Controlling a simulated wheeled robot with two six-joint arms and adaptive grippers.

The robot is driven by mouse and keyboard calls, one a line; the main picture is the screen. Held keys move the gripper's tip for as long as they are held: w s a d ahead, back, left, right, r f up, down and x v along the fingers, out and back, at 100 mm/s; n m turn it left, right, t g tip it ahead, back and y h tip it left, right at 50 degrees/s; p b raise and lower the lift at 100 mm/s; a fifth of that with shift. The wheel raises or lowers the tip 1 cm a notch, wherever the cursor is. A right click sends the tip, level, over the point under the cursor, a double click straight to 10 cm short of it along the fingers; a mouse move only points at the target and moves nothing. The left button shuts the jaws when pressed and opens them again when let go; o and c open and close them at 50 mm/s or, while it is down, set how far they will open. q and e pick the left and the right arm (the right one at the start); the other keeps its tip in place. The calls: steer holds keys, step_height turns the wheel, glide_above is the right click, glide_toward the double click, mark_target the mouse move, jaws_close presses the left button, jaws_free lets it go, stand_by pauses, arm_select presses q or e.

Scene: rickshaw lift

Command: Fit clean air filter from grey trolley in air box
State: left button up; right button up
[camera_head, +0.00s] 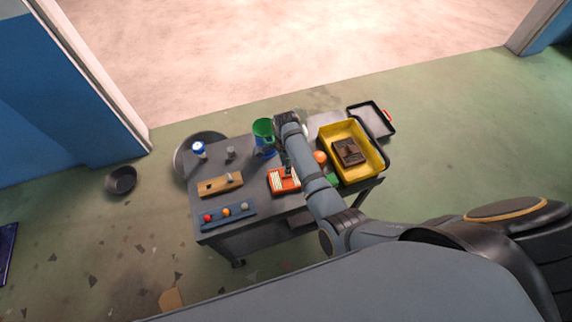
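The grey trolley (216,167) stands in the middle of the view. A filter with a red-orange frame and a pale face (279,186) lies on its top, near the middle; it looks like the clean air filter. My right arm comes in from the right, and its gripper (287,171) points down at the filter's upper part. The gripper is small and partly hidden by the arm, so I cannot tell whether its fingers are open or touch the filter. I see no air box. My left gripper is not in view.
A yellow tray (373,163) holding a dark brown square block (347,152) is at the trolley's right. A green-topped blue container (264,139), a wooden block (220,185) and a blue strip with coloured balls (229,216) share the top. A dark bowl (121,180) lies on the floor.

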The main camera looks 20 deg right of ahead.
step_height(320, 180, down, 6)
steer(key=b, duration=0.3)
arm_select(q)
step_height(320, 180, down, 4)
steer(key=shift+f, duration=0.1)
arm_select(e)
jaws_close()
step_height(320, 180, up, 7)
steer(key=p, duration=0.8)
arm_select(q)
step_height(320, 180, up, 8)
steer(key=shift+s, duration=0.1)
arm_select(e)
steer(key=shift+s, duration=0.1)
